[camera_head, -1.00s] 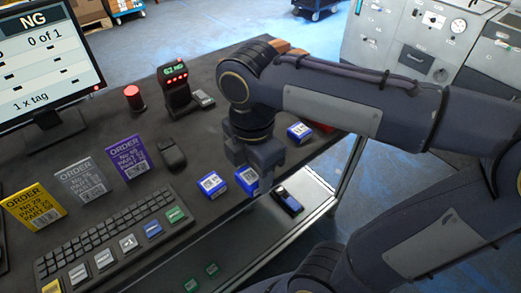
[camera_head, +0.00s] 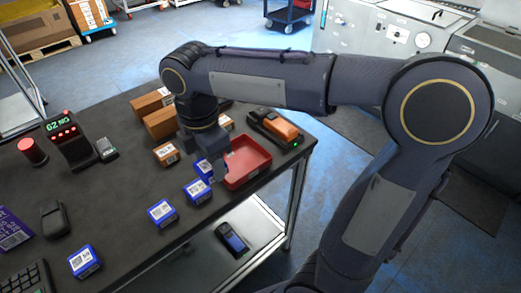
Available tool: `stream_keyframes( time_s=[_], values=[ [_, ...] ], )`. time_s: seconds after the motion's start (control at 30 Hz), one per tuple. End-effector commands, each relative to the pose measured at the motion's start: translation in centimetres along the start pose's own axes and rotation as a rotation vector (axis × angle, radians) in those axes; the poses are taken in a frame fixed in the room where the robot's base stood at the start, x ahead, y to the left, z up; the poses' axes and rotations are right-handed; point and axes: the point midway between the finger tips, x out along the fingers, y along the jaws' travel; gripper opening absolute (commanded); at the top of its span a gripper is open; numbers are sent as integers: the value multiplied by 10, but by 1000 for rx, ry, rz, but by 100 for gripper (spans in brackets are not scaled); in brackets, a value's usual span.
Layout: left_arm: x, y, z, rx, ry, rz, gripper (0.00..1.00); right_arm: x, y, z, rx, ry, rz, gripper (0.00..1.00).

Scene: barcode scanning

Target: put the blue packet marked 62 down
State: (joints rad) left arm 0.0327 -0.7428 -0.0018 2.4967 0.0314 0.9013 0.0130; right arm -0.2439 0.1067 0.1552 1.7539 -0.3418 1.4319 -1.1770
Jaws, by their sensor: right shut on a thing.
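My right gripper (camera_head: 213,171) points down over the table, just left of a red tray (camera_head: 262,168). It is shut on a blue packet (camera_head: 203,167) with a white label, partly hidden by the fingers. The number on its label is too small to read. Another blue packet (camera_head: 198,193) lies just below it in the picture. Two more blue packets (camera_head: 162,213) (camera_head: 84,261) lie further left on the dark table. I cannot tell whether the held packet touches the table. My left gripper is not in view.
An orange-and-black device (camera_head: 274,128) lies beyond the tray. A scanner (camera_head: 68,138) with a lit display stands at the left. The table between scanner and blue packets is mostly clear.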

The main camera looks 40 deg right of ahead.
Motion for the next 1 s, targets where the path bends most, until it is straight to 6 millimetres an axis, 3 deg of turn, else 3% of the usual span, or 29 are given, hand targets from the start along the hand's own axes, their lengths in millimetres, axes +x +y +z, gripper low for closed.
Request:
stream_keyframes(
  time_s=[0.17, 0.47, 0.6, 1.0],
  values=[
    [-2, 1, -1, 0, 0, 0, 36, 9, 13, 16, 7, 0, -3, 24],
    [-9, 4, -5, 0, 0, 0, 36, 41, 51, 80, 8, -1, -5, 24],
    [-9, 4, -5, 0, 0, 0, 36, 69, 62, 97, 3, 0, -4, 24],
    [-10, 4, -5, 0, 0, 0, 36, 108, 76, 119, 0, 0, -4, 24]
  ],
)
